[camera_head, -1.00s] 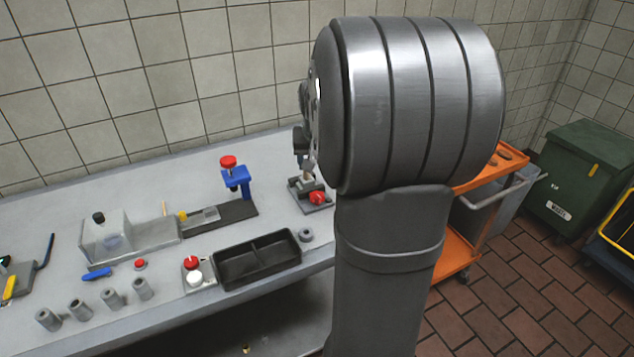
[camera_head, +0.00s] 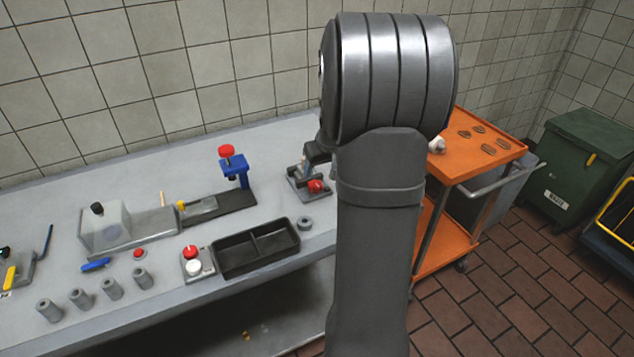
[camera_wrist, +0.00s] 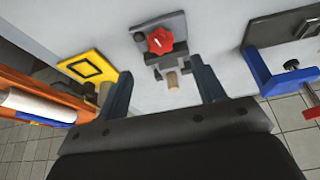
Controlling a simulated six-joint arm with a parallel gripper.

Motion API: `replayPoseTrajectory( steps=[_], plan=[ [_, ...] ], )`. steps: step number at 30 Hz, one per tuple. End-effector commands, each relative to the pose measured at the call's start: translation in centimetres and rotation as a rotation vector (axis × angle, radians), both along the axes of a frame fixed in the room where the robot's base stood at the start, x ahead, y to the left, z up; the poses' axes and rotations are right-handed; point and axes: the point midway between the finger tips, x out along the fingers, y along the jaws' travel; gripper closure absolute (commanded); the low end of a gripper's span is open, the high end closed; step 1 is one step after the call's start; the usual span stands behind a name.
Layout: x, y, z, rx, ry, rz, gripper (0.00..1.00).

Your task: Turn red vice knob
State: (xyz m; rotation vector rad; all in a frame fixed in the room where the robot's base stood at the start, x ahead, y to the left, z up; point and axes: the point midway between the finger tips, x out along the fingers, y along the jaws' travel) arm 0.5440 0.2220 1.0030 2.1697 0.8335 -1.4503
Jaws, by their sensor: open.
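The vice is a small grey block with a red knob. Its red knob (camera_head: 316,186) shows just left of my arm in the head view. In the wrist view the red knob (camera_wrist: 159,41) faces me at the top middle on the grey vice (camera_wrist: 176,29), with a tan peg (camera_wrist: 171,80) below it. My gripper (camera_wrist: 163,84) is open and empty. Its two dark fingers stand wide apart, one on each side of the knob's line, with the knob ahead of them and no visible contact. In the head view my arm hides most of the gripper.
A blue clamp with a red top (camera_head: 227,151) stands left of the vice. A black divided tray (camera_head: 222,272) and a grey ring (camera_head: 305,223) lie in front. A yellow square plate (camera_wrist: 92,67) is left in the wrist view. An orange cart (camera_head: 480,165) stands right.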

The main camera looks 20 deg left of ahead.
Motion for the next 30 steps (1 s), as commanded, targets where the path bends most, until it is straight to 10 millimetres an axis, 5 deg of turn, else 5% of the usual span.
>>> replayPoseTrajectory(
  steps=[12,26,30],
  plan=[
    [2.0,1.9,-6.8,-0.001,0.002,0.000,0.37],
    [2.5,2.2,-8.0,0.000,-0.001,0.000,0.37],
    [2.5,2.2,-8.0,0.000,0.000,0.000,0.59]
  ],
)
